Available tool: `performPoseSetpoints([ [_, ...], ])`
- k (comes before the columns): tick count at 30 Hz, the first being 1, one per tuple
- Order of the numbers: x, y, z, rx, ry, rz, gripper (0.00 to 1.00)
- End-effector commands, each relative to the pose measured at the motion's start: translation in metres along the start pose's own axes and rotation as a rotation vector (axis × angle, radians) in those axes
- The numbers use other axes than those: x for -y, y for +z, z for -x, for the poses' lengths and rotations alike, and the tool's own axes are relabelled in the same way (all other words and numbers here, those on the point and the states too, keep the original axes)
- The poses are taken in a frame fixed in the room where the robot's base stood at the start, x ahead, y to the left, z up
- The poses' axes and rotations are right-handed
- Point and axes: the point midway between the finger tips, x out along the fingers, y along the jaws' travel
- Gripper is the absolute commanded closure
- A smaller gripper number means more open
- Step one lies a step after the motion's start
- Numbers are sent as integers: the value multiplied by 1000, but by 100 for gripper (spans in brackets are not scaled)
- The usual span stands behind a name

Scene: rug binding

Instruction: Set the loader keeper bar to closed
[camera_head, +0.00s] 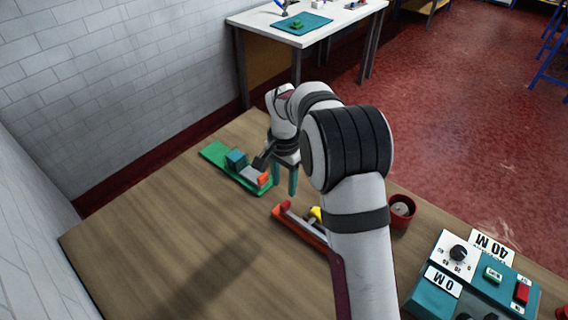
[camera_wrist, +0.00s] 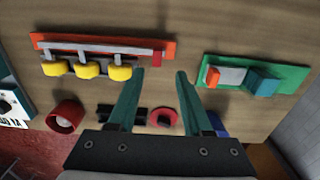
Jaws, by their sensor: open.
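An orange rack (camera_head: 297,228) lies on the wooden table. In the wrist view the orange rack (camera_wrist: 100,40) carries a long grey bar with a red end (camera_wrist: 158,57), above several yellow knobs (camera_wrist: 88,71). A green plate (camera_head: 215,152) lies farther back; in the wrist view the green plate (camera_wrist: 288,72) holds a teal block (camera_wrist: 262,83) and a grey piece with an orange end (camera_wrist: 212,77). I cannot tell for certain which is the loader keeper bar. My gripper (camera_head: 286,186) is open and empty, its fingertips (camera_wrist: 160,73) beside the red bar end in the wrist view.
A red cup (camera_head: 402,210) stands right of my arm. A teal control box (camera_head: 430,297) with a dial is at the front right. In the wrist view a red ring (camera_wrist: 163,118) and dark parts lie under my gripper. The table's left part is clear.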

Motion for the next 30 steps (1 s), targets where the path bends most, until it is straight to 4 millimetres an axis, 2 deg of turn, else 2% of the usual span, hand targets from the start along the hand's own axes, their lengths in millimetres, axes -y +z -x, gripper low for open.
performPoseSetpoints([
  [1, 1, 0, 17, -3, -5, -1, 50],
  [3, 1, 0, 38, -3, -5, 0, 50],
  [6, 1, 0, 63, -2, -4, 0, 50],
  [9, 1, 0, 79, -2, -2, 1, 50],
  [14, 0, 0, 88, 0, -1, 0, 50],
  [25, 0, 0, 88, 0, -1, 1, 50],
  [28, -16, 10, 101, 7, -8, 19, 50],
  [29, -29, 18, 110, 12, -13, 32, 50],
  [30, -51, 34, 122, 24, -21, 57, 50],
])
